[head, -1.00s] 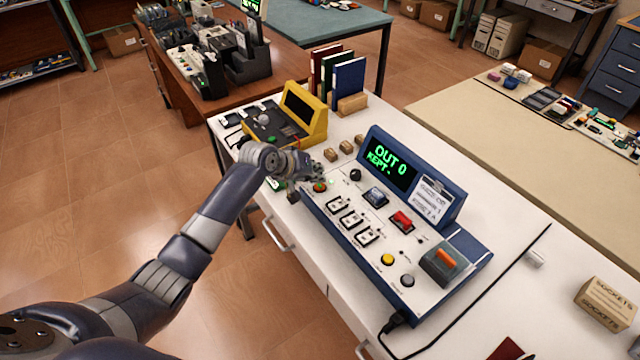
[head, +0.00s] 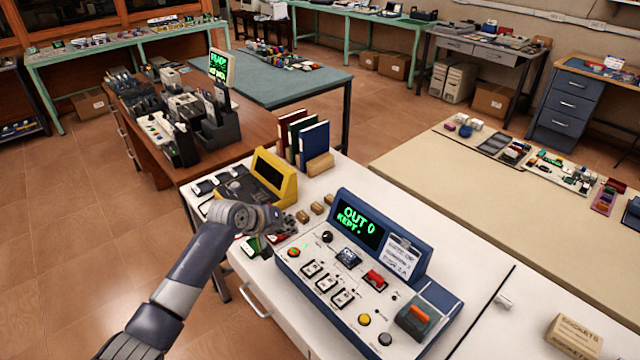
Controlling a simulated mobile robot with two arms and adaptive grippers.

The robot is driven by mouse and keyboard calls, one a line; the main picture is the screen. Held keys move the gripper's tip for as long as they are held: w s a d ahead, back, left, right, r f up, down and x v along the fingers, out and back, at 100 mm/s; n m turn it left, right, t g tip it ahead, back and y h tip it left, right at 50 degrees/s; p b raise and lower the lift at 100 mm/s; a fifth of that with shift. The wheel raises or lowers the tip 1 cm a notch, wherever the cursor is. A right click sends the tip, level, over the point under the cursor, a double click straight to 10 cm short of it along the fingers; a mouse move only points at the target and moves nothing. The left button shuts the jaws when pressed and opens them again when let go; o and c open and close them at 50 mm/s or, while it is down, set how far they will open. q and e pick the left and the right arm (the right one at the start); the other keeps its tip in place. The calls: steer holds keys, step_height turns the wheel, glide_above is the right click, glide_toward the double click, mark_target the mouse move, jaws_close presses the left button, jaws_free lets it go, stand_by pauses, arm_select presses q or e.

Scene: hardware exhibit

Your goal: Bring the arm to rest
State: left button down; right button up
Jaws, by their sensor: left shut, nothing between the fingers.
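My left arm reaches in from the lower left, over the left front edge of the white bench (head: 463,282). My left gripper (head: 284,224) is shut and empty, small in the view. It is near the left end of the blue control panel (head: 372,275), in front of the yellow console (head: 277,184). It is hard to tell whether it touches anything there. The panel's screen (head: 357,221) reads "OUT 0" and "KEPT" in green. My right gripper is out of view.
Blue, green and red binders (head: 309,146) stand behind the yellow console. A sockets box (head: 572,337) sits at the lower right. The floor (head: 60,250) left of the bench is clear.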

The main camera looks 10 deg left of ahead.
arm_select(q)
steer(key=s+d+f+m, duration=0.1)
steer(key=s+f, duration=0.1)
steer(key=s, duration=0.4)
steer(key=s+d+f+m+g, duration=0.1)
steer(key=s+d+f, duration=0.1)
steer(key=s, duration=0.4)
steer(key=s+d+f+m+g, duration=0.1)
steer(key=s+f, duration=0.2)
steer(key=s, duration=0.3)
steer(key=shift+d+f+m+y, duration=0.3)
steer(key=shift+d+m+y, duration=0.05)
steer(key=shift+m+y, duration=0.05)
steer(key=s+a+r+m+g+y, duration=0.1)
steer(key=s+a+r+y, duration=0.1)
steer(key=s, duration=1)
steer(key=s+a+r+m+g+y, duration=0.1)
steer(key=s+a+g, duration=0.15)
steer(key=s, duration=0.95)
step_height(320, 180, down, 27)
steer(key=s+b, duration=0.1)
steer(key=b, duration=0.2)
steer(key=s+a+f+g+b, duration=0.1)
steer(key=s+a+f+b, duration=0.1)
steer(key=s+f, duration=1.5)
step_height(320, 180, down, 3)
steer(key=shift+s+a+f+g, duration=0.1)
steer(key=shift+s+a+g, duration=0.25)
steer(key=shift+a, duration=0.1)
